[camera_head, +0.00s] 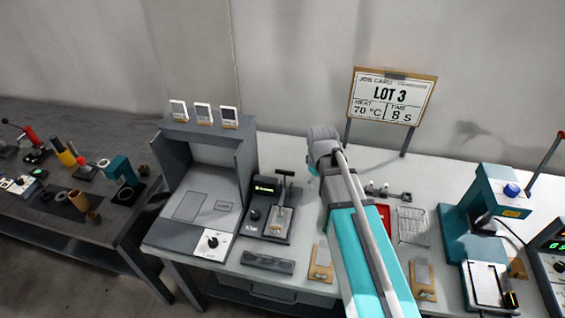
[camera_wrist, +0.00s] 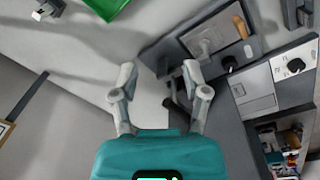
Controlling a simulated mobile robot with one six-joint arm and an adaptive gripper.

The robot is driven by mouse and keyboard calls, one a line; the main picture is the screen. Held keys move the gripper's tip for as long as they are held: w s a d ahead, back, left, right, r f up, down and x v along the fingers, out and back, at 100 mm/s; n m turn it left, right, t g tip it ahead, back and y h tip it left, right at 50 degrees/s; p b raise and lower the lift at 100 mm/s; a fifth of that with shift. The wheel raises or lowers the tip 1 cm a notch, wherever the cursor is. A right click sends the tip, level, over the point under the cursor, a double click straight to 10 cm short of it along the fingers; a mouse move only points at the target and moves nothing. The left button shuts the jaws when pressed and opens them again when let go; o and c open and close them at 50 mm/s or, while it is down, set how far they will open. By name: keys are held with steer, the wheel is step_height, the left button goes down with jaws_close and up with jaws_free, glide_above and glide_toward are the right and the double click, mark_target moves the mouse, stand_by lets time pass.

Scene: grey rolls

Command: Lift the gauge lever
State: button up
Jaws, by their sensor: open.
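The gauge (camera_head: 253,214) is a small dark unit with a green display and a knob, on the pale bench left of my arm. Its lever (camera_head: 286,183) stands up at its right side with a dark T-shaped top. In the wrist view the gauge (camera_wrist: 257,46) lies at upper right, and a dark bar that looks like the lever top (camera_wrist: 178,101) shows near the right finger. My gripper (camera_wrist: 158,70) is open, with nothing between its fingers. In the head view my arm hides most of the gripper. I cannot tell whether a finger touches the lever.
A large grey machine (camera_head: 195,238) with a dial stands left of the gauge. A dark grey block (camera_head: 267,262) lies in front of it. A job card (camera_head: 392,97) stands behind.

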mark_target(282, 171)
steer(key=w+a+r+n+p, duration=0.6)
steer(key=a+r+n+p, duration=0.1)
steer(key=a, duration=0.5)
steer(key=shift+w+r+t, duration=0.15)
steer(key=shift+r+t, duration=0.15)
steer(key=shift+r, duration=0.5)
steer(key=shift+f, duration=0.15)
steer(key=f+b, duration=0.4)
steer(key=w+f+b, duration=0.1)
steer(key=f+b, duration=0.8)
steer(key=shift+w+d+f+b, duration=0.15)
steer(key=shift+w+f+b, duration=0.05)
steer(key=shift+w+b, duration=0.1)
jaws_close()
